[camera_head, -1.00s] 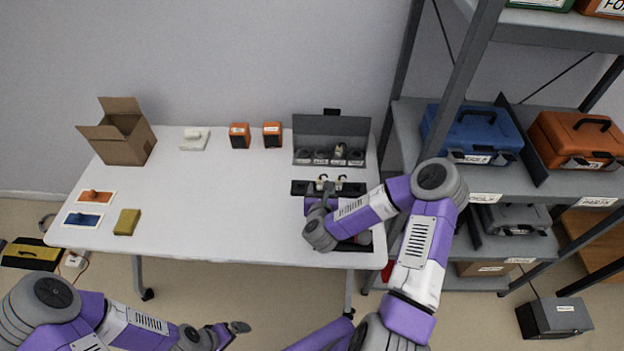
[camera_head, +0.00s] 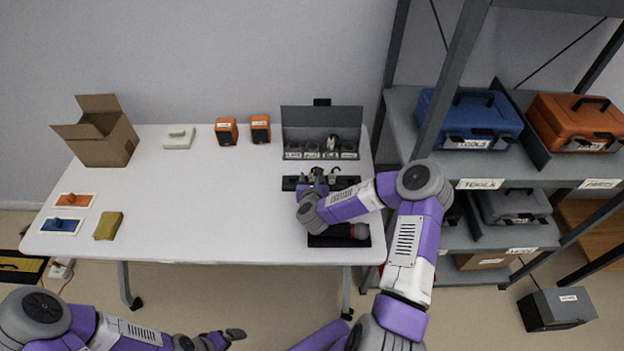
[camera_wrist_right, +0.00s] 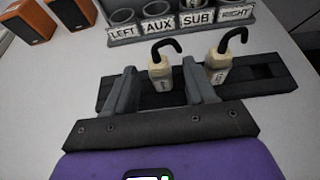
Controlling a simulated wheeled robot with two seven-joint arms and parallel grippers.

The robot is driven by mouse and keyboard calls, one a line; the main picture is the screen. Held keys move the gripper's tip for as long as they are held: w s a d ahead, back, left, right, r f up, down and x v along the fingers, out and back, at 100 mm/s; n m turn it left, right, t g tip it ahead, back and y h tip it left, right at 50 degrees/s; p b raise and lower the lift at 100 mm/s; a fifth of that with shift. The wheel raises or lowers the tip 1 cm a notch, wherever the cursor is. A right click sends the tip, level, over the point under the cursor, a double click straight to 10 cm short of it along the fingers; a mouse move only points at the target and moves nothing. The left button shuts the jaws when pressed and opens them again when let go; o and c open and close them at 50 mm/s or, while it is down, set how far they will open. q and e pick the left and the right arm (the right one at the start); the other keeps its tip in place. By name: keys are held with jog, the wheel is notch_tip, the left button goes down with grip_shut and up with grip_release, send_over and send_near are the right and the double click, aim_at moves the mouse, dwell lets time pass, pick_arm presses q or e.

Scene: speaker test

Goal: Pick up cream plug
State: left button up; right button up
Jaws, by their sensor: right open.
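Two cream plugs with black hooked cables stand upright on a black rail (camera_wrist_right: 262,80). In the right wrist view one cream plug (camera_wrist_right: 160,74) is between the fingers of my right gripper (camera_wrist_right: 159,66), which is open, with visible gaps at its sides. The other cream plug (camera_wrist_right: 217,69) stands just right of the right finger. In the head view my right gripper (camera_head: 318,180) is over the rail and partly hides the plugs. My left gripper (camera_head: 230,336) is low in the head view, away from the table; its jaw opening is unclear.
Behind the rail stands a grey holder with labelled round sockets (camera_wrist_right: 158,27), reading LEFT, AUX, SUB and RIGHT. Two orange speakers (camera_head: 226,131) (camera_head: 260,128) stand to its left. A dark tray (camera_head: 322,240) is in front. The table's middle (camera_head: 200,200) is clear.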

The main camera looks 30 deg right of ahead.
jog(key=shift+w+f, duration=0.1)
jog(key=shift+w, duration=0.05)
grip_shut()
